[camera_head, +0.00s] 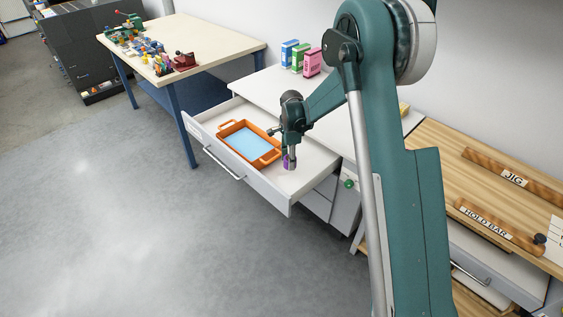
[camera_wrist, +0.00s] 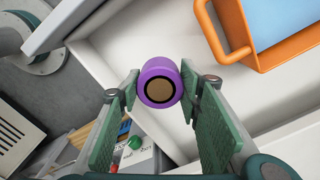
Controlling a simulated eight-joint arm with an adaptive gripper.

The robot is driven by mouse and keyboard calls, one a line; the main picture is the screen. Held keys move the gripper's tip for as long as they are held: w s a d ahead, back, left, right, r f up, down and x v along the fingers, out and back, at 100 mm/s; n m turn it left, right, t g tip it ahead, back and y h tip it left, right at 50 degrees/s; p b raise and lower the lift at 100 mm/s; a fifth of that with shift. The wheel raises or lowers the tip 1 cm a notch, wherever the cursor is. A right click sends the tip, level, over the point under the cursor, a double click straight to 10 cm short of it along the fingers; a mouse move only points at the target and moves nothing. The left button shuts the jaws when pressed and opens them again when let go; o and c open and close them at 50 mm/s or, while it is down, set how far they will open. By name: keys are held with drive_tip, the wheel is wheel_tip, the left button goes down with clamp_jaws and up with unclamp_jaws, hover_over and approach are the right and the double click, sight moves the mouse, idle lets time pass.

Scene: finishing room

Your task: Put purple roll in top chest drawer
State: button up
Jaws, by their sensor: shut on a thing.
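The purple roll (camera_wrist: 160,68) is between the green finger pads of my gripper (camera_wrist: 160,88) in the wrist view, with its round end and tan core facing the camera. In the head view my gripper (camera_head: 289,163) points down over the right part of the open top chest drawer (camera_head: 268,194), and a bit of the purple roll (camera_head: 286,160) shows at its fingertips. My gripper is shut on the roll. The drawer's white floor lies below it. I cannot tell whether the roll touches the floor.
An orange tray (camera_head: 266,159) with a light blue bottom lies in the drawer, left of my gripper. Blue, green and pink boxes (camera_head: 312,62) stand on the chest top. A workbench (camera_head: 187,41) with small parts stands behind. A wooden bench (camera_head: 450,165) is at right.

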hover_over(289, 179)
drive_tip(key=shift+s+d+f+b, duration=0.1)
drive_tip(key=shift+f+b, duration=0.1)
drive_tip(key=shift+f, duration=1.05)
drive_tip(key=shift+s+f+b, duration=0.1)
drive_tip(key=shift+f+b, duration=0.1)
drive_tip(key=shift+f, duration=1.05)
drive_tip(key=shift+f+b, duration=0.4)
drive_tip(key=shift+f, duration=1.45)
drive_tip(key=shift+f, duration=0.2)
drive_tip(key=o, duration=0.9)
drive_tip(key=shift+r, duration=0.15)
wheel_tip(289, 179, up, 12)
drive_tip(key=shift+r+p, duration=0.1)
drive_tip(key=shift+p, duration=1.1)
